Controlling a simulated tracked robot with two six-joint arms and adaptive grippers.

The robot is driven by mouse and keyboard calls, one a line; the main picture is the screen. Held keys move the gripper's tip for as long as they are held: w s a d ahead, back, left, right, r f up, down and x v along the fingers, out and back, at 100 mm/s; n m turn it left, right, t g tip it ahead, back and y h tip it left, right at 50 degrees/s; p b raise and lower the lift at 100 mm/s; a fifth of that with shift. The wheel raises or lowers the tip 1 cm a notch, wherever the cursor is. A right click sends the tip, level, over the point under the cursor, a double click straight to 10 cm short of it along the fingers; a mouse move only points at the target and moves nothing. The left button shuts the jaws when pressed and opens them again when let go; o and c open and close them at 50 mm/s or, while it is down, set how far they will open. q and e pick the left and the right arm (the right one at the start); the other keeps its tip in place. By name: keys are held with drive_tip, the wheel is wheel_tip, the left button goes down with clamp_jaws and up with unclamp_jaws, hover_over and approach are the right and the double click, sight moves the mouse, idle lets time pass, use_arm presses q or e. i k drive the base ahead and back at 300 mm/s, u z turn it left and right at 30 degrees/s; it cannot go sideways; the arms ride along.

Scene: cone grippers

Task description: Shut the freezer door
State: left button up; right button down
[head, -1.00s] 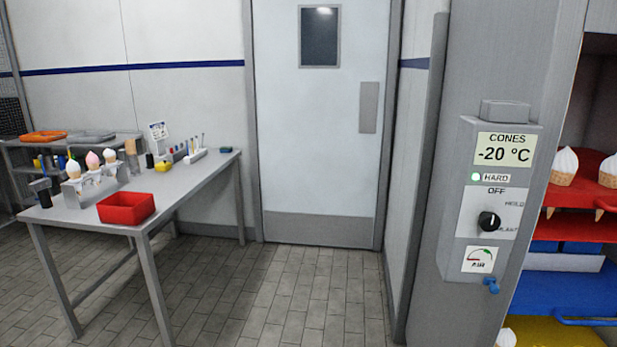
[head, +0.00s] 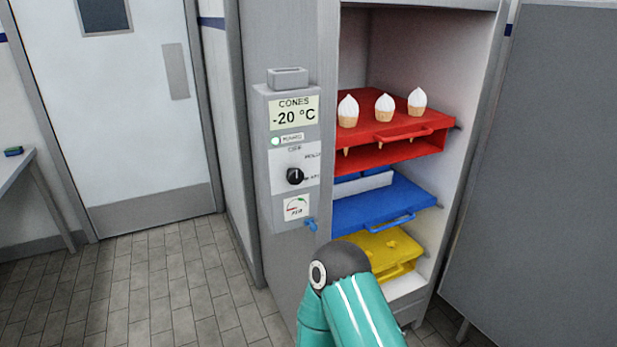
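The freezer (head: 287,220) stands in the middle of the head view, and its inside is in plain sight. A large flat grey panel (head: 550,160) runs along its right side and looks like the freezer door, swung wide open. No handle shows on it, and it runs out of the picture at the right. A teal link of my own arm rises at the bottom middle, in front of the lowest shelf. Neither of my grippers shows.
Inside are a red tray (head: 430,143) with white-topped cones, a blue tray (head: 375,212) and a yellow tray (head: 388,248). A control box (head: 292,150) reads -20 °C. A room door (head: 110,110) and a table corner (head: 15,165) are at left. Tiled floor before them is clear.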

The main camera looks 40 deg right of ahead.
sight(532, 261)
drive_tip(key=u, duration=0.2)
drive_tip(key=k, duration=1.55)
drive_tip(key=z, duration=1.1)
drive_tip(key=i, duration=0.95)
drive_tip(key=z, duration=0.25)
